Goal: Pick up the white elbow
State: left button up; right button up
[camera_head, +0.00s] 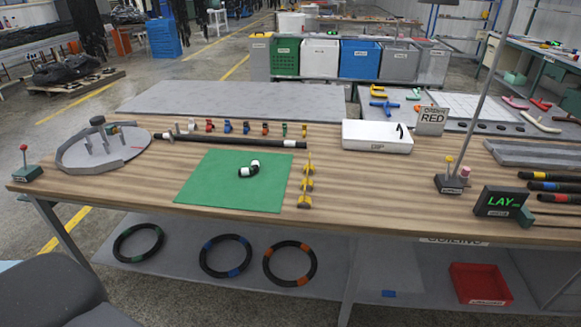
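A short bent black piece with white bands (249,170) lies on the green mat (205,192) at the middle of the wooden table. It looks like a small elbow, with nothing touching it but the mat. A plain white bent piece (542,124) lies farther back on the right, on a table with other coloured bent pieces. I cannot tell from this view which of the two is named the white elbow. Neither of my grippers is in view.
Yellow upright holders (306,184) stand right of the mat. A black rod (235,140) and several small coloured fittings (227,127) lie behind it. A white tray (377,137) and a grey curved fixture (90,155) stand nearby. A thin pole (485,95) rises at right.

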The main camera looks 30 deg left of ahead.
aim_at(254, 168)
jog(key=j+z, duration=0.7)
jog(key=k+j+z, duration=0.1)
jog(key=j, duration=0.25)
jog(key=k+j+z, duration=0.1)
jog(key=j, duration=0.2)
jog(key=k+j+z, duration=0.1)
jog(key=j, duration=0.25)
jog(key=k+j, duration=0.1)
jog(key=j, duration=0.25)
jog(key=k+j, duration=0.15)
jog(key=j, duration=0.2)
jog(key=k+j+z, duration=0.1)
jog(key=j, duration=0.25)
jog(key=k+j, duration=0.15)
jog(key=j, duration=0.2)
jog(key=k+j, duration=0.1)
jog(key=j, duration=0.25)
